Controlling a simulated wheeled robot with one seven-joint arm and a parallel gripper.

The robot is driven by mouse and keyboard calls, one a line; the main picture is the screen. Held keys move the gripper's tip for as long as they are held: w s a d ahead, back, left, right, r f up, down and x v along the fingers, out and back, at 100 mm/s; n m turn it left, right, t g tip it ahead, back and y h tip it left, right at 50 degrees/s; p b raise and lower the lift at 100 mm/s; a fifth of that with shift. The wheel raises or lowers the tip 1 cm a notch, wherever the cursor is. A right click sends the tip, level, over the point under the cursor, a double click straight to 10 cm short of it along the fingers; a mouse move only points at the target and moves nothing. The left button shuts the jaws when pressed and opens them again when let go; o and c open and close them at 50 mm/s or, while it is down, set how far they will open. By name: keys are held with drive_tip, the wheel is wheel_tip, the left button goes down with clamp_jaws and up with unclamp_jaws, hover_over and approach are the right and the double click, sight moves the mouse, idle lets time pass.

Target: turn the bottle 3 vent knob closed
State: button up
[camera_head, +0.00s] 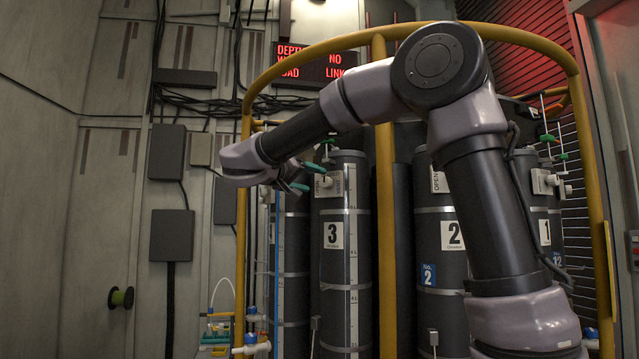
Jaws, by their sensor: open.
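Bottle 3 (333,270) is a tall dark cylinder with a white "3" label, upright inside the yellow frame. A pale valve block (328,184) sits at its upper front with a small round knob on it, which looks like the vent knob. The knob's setting is too small to read. My arm reaches across from the right, and my gripper (290,178) is just left of the valve block, open. Its fingers are small and partly hidden by my wrist. I see nothing held, and contact with the knob cannot be told.
Yellow tube frame (385,220) has an upright post right of bottle 3. Bottle 2 (440,260) stands partly behind my arm, and bottle 1 (545,225) is farther right. A red-lettered sign (312,66) and cables hang behind. Open space lies left of the frame.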

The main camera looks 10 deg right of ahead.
drive_tip(key=v, duration=0.4)
drive_tip(key=shift+s+a, duration=0.3)
